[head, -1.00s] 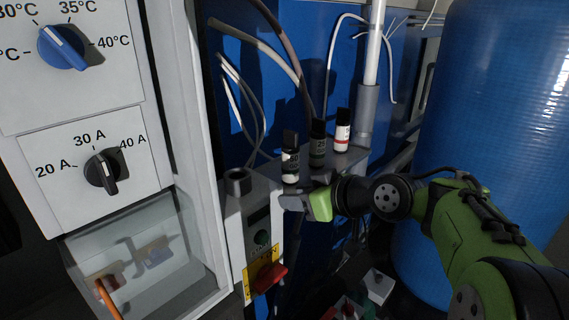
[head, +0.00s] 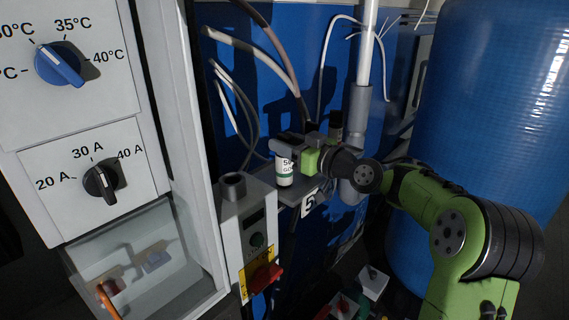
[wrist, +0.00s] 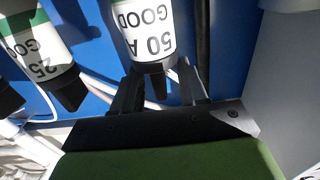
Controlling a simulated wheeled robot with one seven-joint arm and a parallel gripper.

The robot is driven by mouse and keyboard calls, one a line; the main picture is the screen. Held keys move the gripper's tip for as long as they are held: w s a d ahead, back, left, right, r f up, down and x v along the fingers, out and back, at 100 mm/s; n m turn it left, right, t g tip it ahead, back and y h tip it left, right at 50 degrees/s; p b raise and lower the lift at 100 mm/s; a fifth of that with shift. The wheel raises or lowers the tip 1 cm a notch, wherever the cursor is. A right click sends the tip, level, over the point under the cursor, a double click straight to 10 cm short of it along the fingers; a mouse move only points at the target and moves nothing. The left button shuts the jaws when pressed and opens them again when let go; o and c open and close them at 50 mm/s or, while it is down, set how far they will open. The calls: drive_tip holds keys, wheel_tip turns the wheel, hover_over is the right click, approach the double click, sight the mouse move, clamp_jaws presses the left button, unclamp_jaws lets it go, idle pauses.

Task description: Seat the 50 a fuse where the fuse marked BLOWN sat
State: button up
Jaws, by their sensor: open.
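The 50 A fuse (head: 284,172), white with a green band and marked GOOD, stands upright at the near end of the small shelf (head: 306,190). My gripper (head: 285,147) is open at its dark top end. In the wrist view the 50 A fuse (wrist: 145,28) shows upside down, with its dark end between my two spread fingers (wrist: 160,82). The socket (head: 232,183), a dark round opening on top of the grey box (head: 252,225), looks empty. I see no fuse marked BLOWN.
A 25 fuse marked GOOD (wrist: 42,42) stands beside the 50 A one. Another fuse's dark top (head: 335,122) shows behind my gripper. A grey pipe (head: 359,115) and blue tank (head: 480,110) are at right. A red switch (head: 264,278) sits below the socket.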

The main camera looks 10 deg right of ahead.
drive_tip(key=x, duration=0.3)
drive_tip(key=shift+s+d, duration=0.1)
drive_tip(key=shift+c, duration=0.6)
clamp_jaws()
